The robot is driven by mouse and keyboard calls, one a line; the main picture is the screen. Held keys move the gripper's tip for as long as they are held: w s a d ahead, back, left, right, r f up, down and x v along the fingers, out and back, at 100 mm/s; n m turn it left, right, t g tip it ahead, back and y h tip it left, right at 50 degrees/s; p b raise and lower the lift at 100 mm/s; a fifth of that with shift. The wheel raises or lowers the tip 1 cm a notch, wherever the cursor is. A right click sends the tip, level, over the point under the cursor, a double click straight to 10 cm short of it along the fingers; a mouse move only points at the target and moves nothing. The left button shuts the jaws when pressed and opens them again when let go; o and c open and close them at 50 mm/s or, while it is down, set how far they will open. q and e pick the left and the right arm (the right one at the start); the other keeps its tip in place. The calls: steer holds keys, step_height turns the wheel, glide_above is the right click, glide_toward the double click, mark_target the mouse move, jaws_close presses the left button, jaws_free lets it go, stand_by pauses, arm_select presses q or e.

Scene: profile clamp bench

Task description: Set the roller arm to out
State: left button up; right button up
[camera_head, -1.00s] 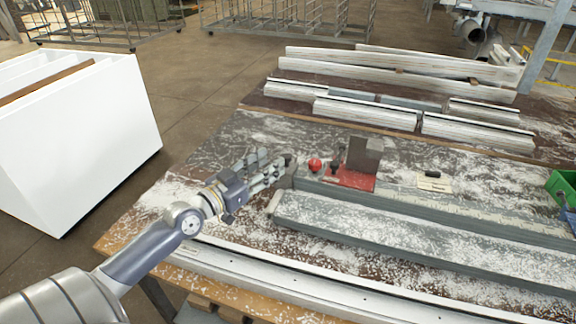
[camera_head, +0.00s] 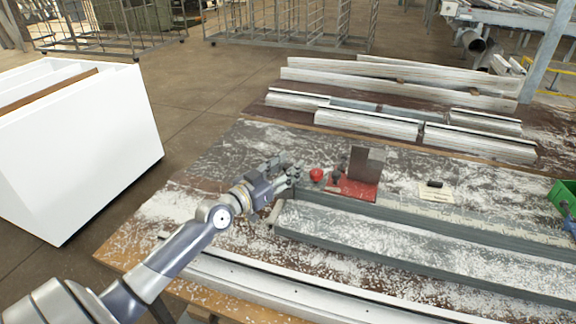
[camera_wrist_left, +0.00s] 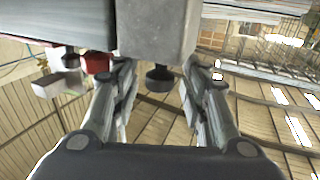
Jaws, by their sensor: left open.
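My left gripper (camera_head: 285,172) reaches over the bench from the left and is at the left end of the clamp fixture. In the left wrist view its two fingers (camera_wrist_left: 160,84) are open, with a short black round piece (camera_wrist_left: 160,78) between them, under a grey block (camera_wrist_left: 157,28). I cannot tell for sure whether this black piece belongs to the roller arm, or whether the fingers touch it. The fixture has a red plate (camera_head: 362,190), a red knob (camera_head: 316,174) and an upright dark metal block (camera_head: 366,164). The gripper hides the fixture's left end. My right gripper is out of view.
A long grey rail (camera_head: 420,238) runs right from the fixture. A white profile (camera_head: 290,287) lies along the bench's front edge, and several white profiles (camera_head: 400,80) lie behind. A small label (camera_head: 436,191) and a green bin (camera_head: 564,195) are at right. White shavings cover the bench.

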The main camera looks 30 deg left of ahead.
arm_select(q)
steer(key=shift+w, duration=0.15)
jaws_close()
steer(key=shift+w+f, duration=0.1)
steer(key=shift+w, duration=0.05)
